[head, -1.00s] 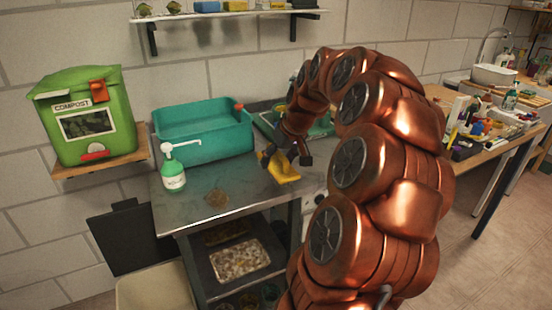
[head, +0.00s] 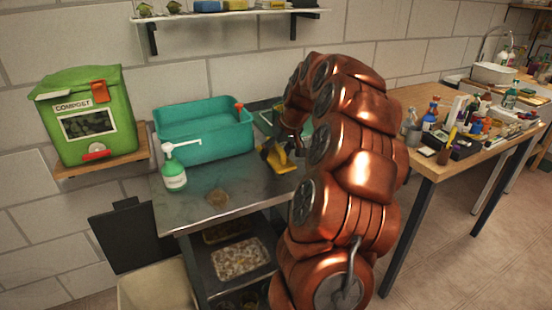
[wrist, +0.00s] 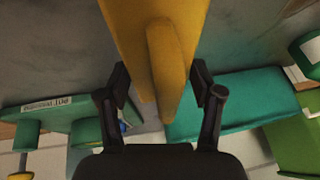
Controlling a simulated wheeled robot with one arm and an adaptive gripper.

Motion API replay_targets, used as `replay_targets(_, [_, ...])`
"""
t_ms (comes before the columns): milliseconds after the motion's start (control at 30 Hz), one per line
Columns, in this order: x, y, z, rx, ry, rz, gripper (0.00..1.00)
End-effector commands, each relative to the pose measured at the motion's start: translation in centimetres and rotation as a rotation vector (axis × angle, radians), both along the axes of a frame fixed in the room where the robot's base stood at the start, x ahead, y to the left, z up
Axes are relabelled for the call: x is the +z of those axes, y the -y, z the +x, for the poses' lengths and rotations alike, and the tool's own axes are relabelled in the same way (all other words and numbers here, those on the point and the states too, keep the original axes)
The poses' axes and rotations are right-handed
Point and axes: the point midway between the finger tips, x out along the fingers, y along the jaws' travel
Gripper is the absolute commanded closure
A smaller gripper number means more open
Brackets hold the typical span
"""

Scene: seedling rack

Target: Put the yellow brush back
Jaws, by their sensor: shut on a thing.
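The yellow brush (head: 277,161) is in my gripper at the right end of the metal counter (head: 240,182). In the wrist view the brush (wrist: 150,35) fills the top middle, with its narrow ridged part running down between the two black fingers. My gripper (wrist: 160,88) is shut on it. In the head view my gripper (head: 288,150) is partly hidden by my arm. I cannot tell whether the brush touches the counter.
A teal bin (head: 205,140) and a green-and-white pump bottle (head: 174,172) stand on the counter. A green tray (head: 266,119) lies behind my gripper. A green compost box (head: 90,112) is at the left. A wooden table (head: 422,165) with many items stands right.

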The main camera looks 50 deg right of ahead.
Motion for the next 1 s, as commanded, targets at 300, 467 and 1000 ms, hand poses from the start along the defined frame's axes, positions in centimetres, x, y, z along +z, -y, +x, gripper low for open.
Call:
replay_targets(300, [-2.4,0.0,-0.1,0.000,-0.001,0.000,0.62])
replay_targets(467, [-2.3,0.0,0.0,0.000,0.000,0.000,0.62])
replay_targets(1000, [-2.6,0.0,0.0,0.000,-0.001,0.000,0.09])
